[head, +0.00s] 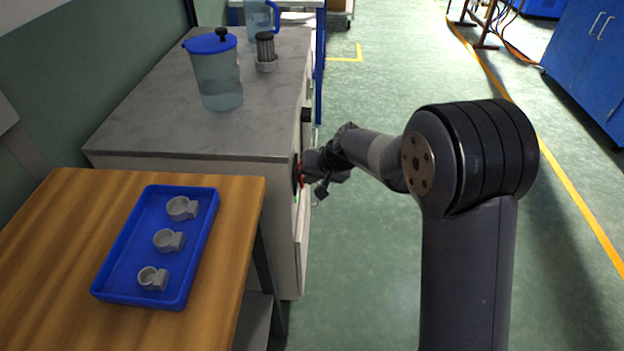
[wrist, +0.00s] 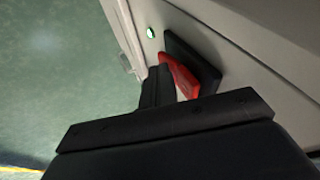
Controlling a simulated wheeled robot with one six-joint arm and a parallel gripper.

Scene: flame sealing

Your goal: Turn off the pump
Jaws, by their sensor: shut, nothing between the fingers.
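A red switch handle (wrist: 179,76) on a black plate (wrist: 193,62) sits on the side panel of the grey cabinet. A small green light (wrist: 150,32) glows beside it in the wrist view. In the head view a bit of the red handle (head: 300,168) shows at the cabinet's side, mostly hidden by my gripper (head: 312,165). In the wrist view my gripper (wrist: 158,80) is shut with nothing in it. Its fingertips are right at the red handle; I cannot tell whether they touch it. The pump itself cannot be made out.
The cabinet's grey top (head: 150,125) holds a blue-lidded pitcher (head: 218,80), a dark ribbed cylinder (head: 265,50) and another jug (head: 260,18). A wooden table (head: 60,220) with a blue tray (head: 130,250) of three grey ring parts (head: 168,240) stands in front.

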